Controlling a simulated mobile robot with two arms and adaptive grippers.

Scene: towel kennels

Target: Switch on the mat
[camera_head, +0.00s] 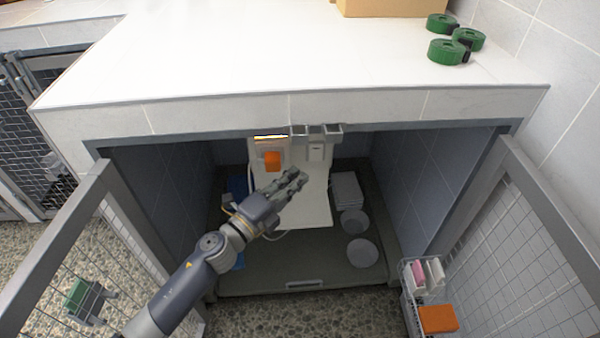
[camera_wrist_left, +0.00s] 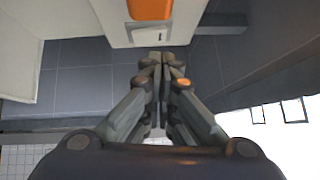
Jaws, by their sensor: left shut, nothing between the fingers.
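A pale mat (camera_head: 318,208) lies inside the open kennel, partly hidden by my left arm, with a thin white cable near its left edge. On the back wall is a white panel with an orange part (camera_head: 272,161). My left gripper (camera_head: 301,176) is shut and empty, reaching over the mat towards the wall. In the left wrist view its closed fingertips (camera_wrist_left: 161,62) appear just below a white plate (camera_wrist_left: 150,37), with an orange part (camera_wrist_left: 150,8) above. I cannot tell whether they touch. My right gripper is not in view.
Grey bowls (camera_head: 362,252) and a stack of folded pale cloths (camera_head: 347,190) are on the kennel's right side. Mesh doors stand open on both sides; the right one carries a basket (camera_head: 408,290). The white counter (camera_head: 230,50) overhangs the opening. Green rolls (camera_head: 448,51) lie on it.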

